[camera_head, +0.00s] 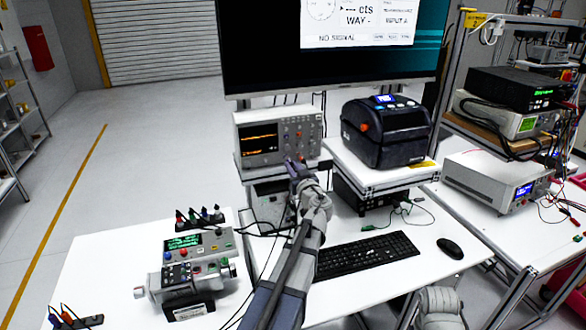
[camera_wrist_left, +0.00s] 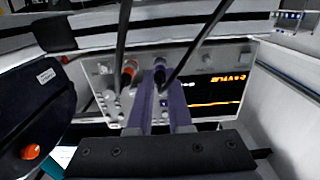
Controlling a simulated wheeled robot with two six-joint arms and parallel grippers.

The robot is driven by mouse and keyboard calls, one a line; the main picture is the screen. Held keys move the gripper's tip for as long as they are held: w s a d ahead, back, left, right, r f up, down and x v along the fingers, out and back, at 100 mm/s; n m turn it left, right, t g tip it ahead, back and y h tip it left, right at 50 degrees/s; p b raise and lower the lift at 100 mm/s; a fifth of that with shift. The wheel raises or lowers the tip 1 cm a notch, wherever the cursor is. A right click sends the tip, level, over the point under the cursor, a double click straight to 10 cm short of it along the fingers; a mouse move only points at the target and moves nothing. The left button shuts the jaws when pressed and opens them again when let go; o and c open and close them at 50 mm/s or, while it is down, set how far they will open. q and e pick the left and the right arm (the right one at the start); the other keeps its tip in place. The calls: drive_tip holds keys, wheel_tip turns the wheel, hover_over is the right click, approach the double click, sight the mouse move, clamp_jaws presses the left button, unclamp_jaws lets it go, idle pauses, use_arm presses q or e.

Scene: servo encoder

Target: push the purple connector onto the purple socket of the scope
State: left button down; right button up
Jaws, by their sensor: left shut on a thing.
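The scope (camera_head: 275,137) stands on a raised shelf in the head view, its front panel facing me. It shows upside down in the wrist view (camera_wrist_left: 215,88). My left gripper (camera_head: 293,165) reaches the lower right of the panel. In the wrist view its two fingers (camera_wrist_left: 160,88) are closed around the dark purple connector (camera_wrist_left: 160,76), whose cable runs back toward the camera. The connector points at the panel's lower row. The purple socket is hidden behind it, so I cannot tell whether they touch. My right gripper is out of view.
An orange connector (camera_wrist_left: 128,72) with a cable sits at the panel beside the held one. A black printer (camera_head: 385,132) stands right of the scope. A keyboard (camera_head: 366,253), a mouse (camera_head: 450,248) and a grey device (camera_head: 195,245) with coloured plugs are on the white table.

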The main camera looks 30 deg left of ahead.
use_arm(q)
drive_tip(key=shift+w+a, duration=0.1)
idle(0.3)
drive_tip(key=c, duration=0.8)
unclamp_jaws()
drive_tip(key=shift+o, duration=0.2)
drive_tip(key=v, duration=0.7)
drive_tip(key=shift+s+d, duration=0.25)
drive_tip(key=shift+s, duration=0.05)
